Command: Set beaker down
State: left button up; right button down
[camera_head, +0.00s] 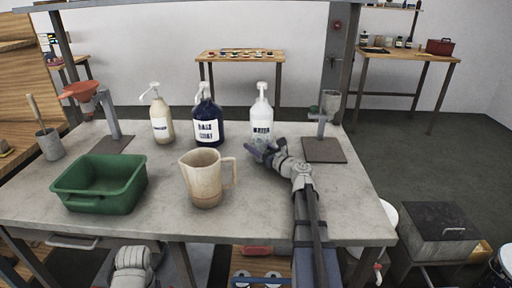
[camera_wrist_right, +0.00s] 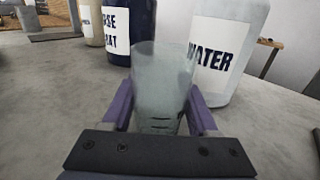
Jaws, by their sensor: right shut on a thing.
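The clear beaker (camera_wrist_right: 162,85), with dark marks low on its side, stands upright between the purple fingers of my right gripper (camera_wrist_right: 160,105) in the right wrist view. The gripper is shut on it. In the head view my right gripper (camera_head: 262,150) is at the table's right part, just in front of the white WATER pump bottle (camera_head: 261,118); the beaker is hard to make out there. I cannot tell whether its base touches the grey table (camera_head: 265,215). My left gripper is not in view.
A dark blue BASE COAT bottle (camera_head: 207,125) and a cream pump bottle (camera_head: 160,118) stand left of the WATER bottle. A beige jug (camera_head: 205,178) and green tub (camera_head: 100,183) stand nearer. A stand with a cup (camera_head: 328,103) is at right. The front right tabletop is clear.

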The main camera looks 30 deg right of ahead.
jog(key=shift+c, duration=0.8)
grip_release()
jog(key=shift+r, duration=0.1)
jog(key=s, duration=0.4)
jog(key=s+d, duration=0.1)
jog(key=s, duration=0.3)
jog(key=s+d, duration=0.1)
jog(key=s, duration=0.3)
jog(key=shift+d, duration=0.1)
